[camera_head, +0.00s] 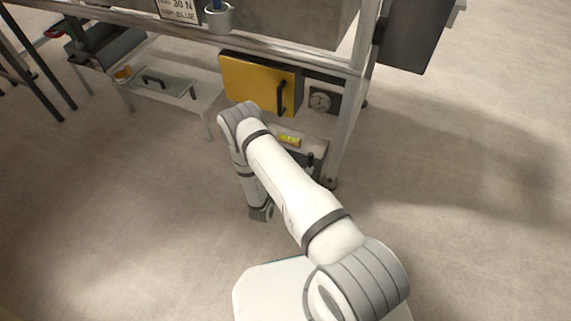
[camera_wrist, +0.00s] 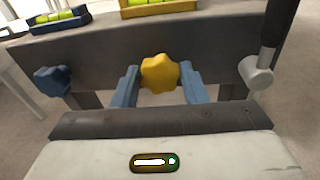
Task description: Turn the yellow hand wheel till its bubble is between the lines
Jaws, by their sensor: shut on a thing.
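The yellow hand wheel (camera_wrist: 160,71) is a lobed knob on the front of a dark grey panel in the wrist view. My gripper (camera_wrist: 160,84) has its two blue fingers on the left and right sides of this wheel and is shut on it. Above the wheel, a yellow-framed level vial (camera_wrist: 158,7) with yellow-green liquid is cut off by the top edge, so I cannot read its bubble against the lines. The yellow vial also shows, very small, in the head view (camera_head: 288,140). There my arm hides the wheel and the fingers.
A blue hand wheel (camera_wrist: 52,80) and a blue-framed vial (camera_wrist: 47,19) are to the left. A black lever with a grey hub (camera_wrist: 257,72) stands close on the right. A yellow cabinet door (camera_head: 258,83) is above the panel; open floor (camera_head: 450,230) lies right.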

